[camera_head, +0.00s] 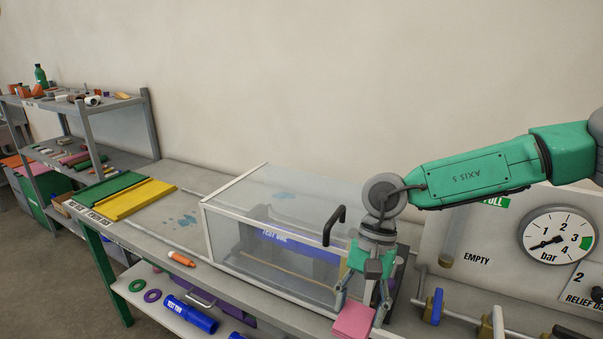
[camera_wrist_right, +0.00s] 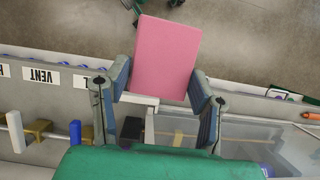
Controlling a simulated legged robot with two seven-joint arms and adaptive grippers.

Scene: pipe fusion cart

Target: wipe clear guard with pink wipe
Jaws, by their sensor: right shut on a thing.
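The clear guard (camera_head: 232,232) is a see-through box with a pale frame and a black handle (camera_head: 334,226), standing on the bench. A blue labelled pipe shows inside it. My right gripper (camera_head: 362,306) is at the guard's right front corner, shut on the pink wipe (camera_head: 353,321). In the right wrist view the pink wipe (camera_wrist_right: 166,58) sits flat between the two fingers, with part of the guard (camera_wrist_right: 290,145) below right. I cannot tell whether the wipe touches the guard. My left gripper is not in view.
A pressure gauge (camera_head: 557,239) and valve panel stand at the right. Green and yellow mats (camera_head: 135,200) and an orange marker (camera_head: 181,259) lie on the bench at the left. Blue pipes (camera_head: 190,314) are on the lower shelf. A shelf rack (camera_head: 120,102) stands far left.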

